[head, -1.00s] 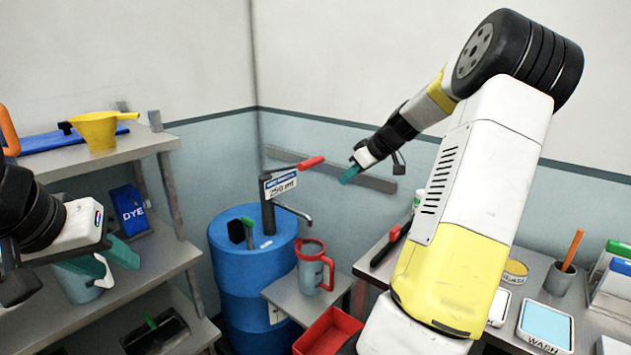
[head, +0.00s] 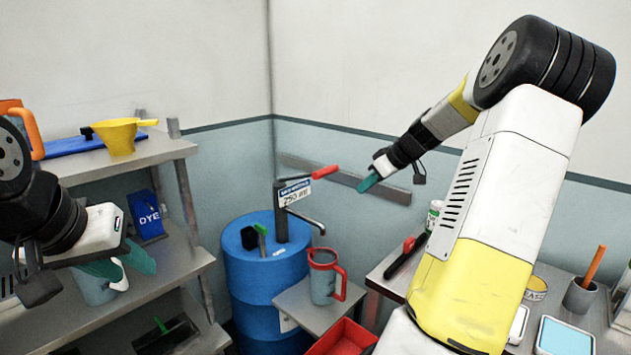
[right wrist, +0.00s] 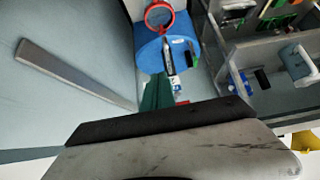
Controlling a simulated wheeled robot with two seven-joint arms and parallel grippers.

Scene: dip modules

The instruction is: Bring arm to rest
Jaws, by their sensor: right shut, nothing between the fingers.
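My right arm rises on the right of the head view. Its gripper (head: 369,184) is in mid-air before the corner wall, right of the red lever over the blue drum (head: 250,270). Its teal fingertips are closed together with nothing in them, and also show in the right wrist view (right wrist: 157,93). My left gripper (head: 124,263) is at the left shelf. Its two teal fingers look apart, just above a light blue jug (head: 95,291) with a white handle. I cannot tell whether they touch the jug.
A red-rimmed grey jug (head: 322,281) stands on a small stand beside the drum, under the tap. A red bin (head: 341,338) is below. The right bench holds a blue-topped scale (head: 566,338) and a cup (head: 580,295). A yellow funnel (head: 120,137) is on the upper shelf.

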